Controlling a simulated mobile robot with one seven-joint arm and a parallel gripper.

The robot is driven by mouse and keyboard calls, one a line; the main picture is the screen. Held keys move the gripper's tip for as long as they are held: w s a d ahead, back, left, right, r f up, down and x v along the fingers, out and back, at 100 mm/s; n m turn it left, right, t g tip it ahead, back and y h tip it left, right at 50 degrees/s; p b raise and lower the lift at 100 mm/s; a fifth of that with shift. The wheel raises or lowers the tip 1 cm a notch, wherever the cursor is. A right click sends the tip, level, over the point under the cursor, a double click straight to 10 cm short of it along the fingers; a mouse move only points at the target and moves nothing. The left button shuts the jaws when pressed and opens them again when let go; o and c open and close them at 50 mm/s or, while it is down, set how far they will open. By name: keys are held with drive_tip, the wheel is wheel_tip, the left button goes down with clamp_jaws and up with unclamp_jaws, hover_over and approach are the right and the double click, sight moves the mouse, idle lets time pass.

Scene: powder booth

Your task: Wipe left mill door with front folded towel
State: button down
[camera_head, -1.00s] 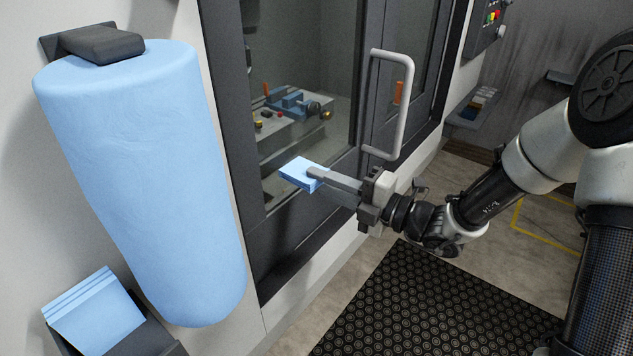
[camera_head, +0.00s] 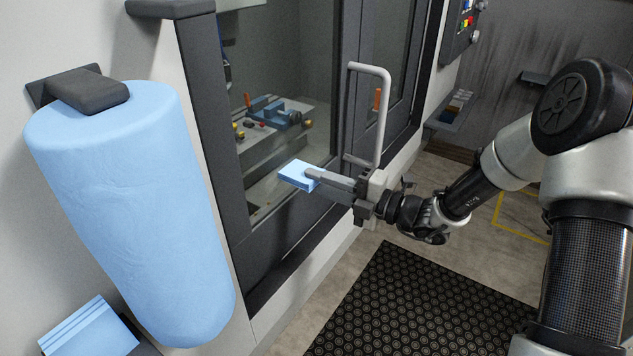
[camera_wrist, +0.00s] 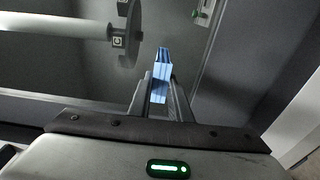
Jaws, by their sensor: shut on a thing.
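My gripper (camera_head: 312,180) is shut on a light blue folded towel (camera_head: 296,174), which sticks out past the fingertips. In the wrist view the towel (camera_wrist: 161,68) stands between the two fingers (camera_wrist: 160,88). The left mill door (camera_head: 267,215) has a dark frame and a large glass window. The towel is in front of the lower part of this door in the head view. I cannot tell whether it touches the door.
A big blue roll (camera_head: 125,210) hangs at the left, with more folded towels (camera_head: 90,328) below it. A pale door handle (camera_head: 384,115) rises just above my gripper. A vise (camera_head: 275,113) shows behind the glass. A black mat (camera_head: 420,310) lies on the floor.

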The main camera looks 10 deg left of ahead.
sight(308, 186)
drive_tip(key=shift+s+a+r+p, duration=0.25)
drive_tip(key=shift+s+p, duration=0.15)
drive_tip(key=shift+s, duration=0.2)
drive_tip(key=shift+s+a+r+p, duration=0.2)
drive_tip(key=shift+s+a+p, duration=0.15)
drive_tip(key=shift+s, duration=0.2)
drive_tip(key=shift+s+a+r+p, duration=0.2)
drive_tip(key=shift+s+p, duration=0.25)
drive_tip(key=shift+s, duration=0.15)
drive_tip(key=shift+w+d+r, duration=0.65)
drive_tip(key=shift+w+d, duration=0.15)
drive_tip(key=shift+w, duration=0.95)
drive_tip(key=shift+s+a+r, duration=1.35)
drive_tip(key=shift+s+a, duration=0.1)
drive_tip(key=shift+s, duration=2)
drive_tip(key=shift+w+d, duration=1.4)
drive_tip(key=shift+w, duration=2.1)
drive_tip(key=s+a+r, duration=0.1)
drive_tip(key=s+a, duration=0.2)
drive_tip(key=s, duration=0.4)
